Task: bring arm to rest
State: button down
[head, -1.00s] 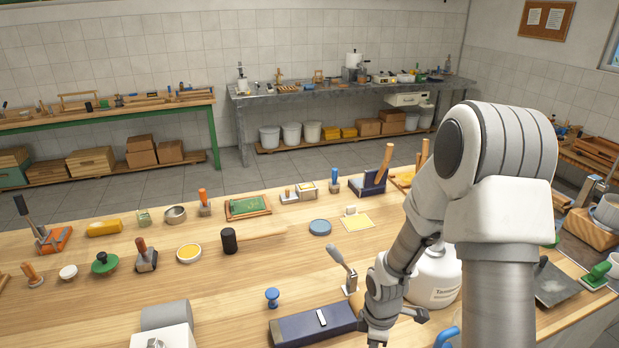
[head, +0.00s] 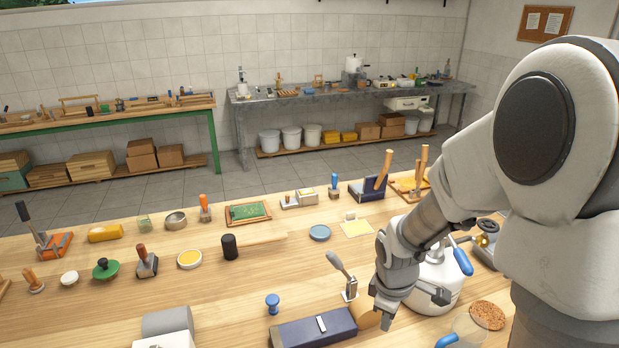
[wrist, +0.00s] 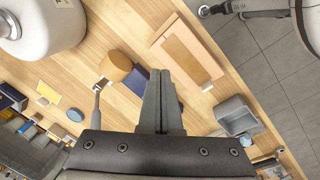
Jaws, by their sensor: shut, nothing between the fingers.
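My gripper (head: 385,318) points down over the right front of the wooden table (head: 120,305). Its two fingers lie together in the wrist view (wrist: 160,75) with nothing between them. In the head view it stands beside a dark blue box (head: 312,331) and in front of a brown round thing, which also shows in the wrist view (wrist: 113,68). I cannot tell the exact height of the fingertips above the table. My upper arm fills the right side of the head view and hides that part of the table.
A white vessel (head: 432,291) stands just right of my gripper. A lever tool (head: 347,279) and a blue knob (head: 272,302) stand to its left.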

jog(key=s+r+m+t, duration=0.2)
jog(key=s+r+m, duration=0.3)
jog(key=r, duration=0.5)
jog(key=s+a+r+m+t, duration=0.1)
jog(key=s+r+m+t, duration=0.1)
jog(key=s+r+m, duration=0.4)
jog(key=s+r, duration=0.3)
jog(key=r, duration=0.2)
jog(key=shift+a+y, duration=0.25)
jog(key=shift+y, duration=0.15)
jog(key=shift+f, duration=0.1)
jog(key=w+a+f+m+g, duration=0.1)
jog(key=w+a+f+m, duration=0.1)
jog(key=w+f, duration=0.35)
jog(key=w+a+f+m+g+y, duration=0.1)
jog(key=w+a+f+m+g, duration=0.15)
jog(key=f, duration=0.55)
jog(key=w+a+f+m+g, duration=0.1)
jog(key=w+a+f+m, duration=0.2)
jog(key=f, duration=0.4)
jog(key=shift+m+g+h, duration=0.45)
jog(key=shift+m+h, duration=0.05)
jog(key=shift+m, duration=0.15)
notch_tip(320, 180, down, 12)
jog(key=shift+w+b, duration=0.15)
jog(key=shift+b, duration=0.4)
notch_tip(320, 180, down, 5)
jog(key=b, duration=0.4)
jog(key=shift+r, duration=0.2)
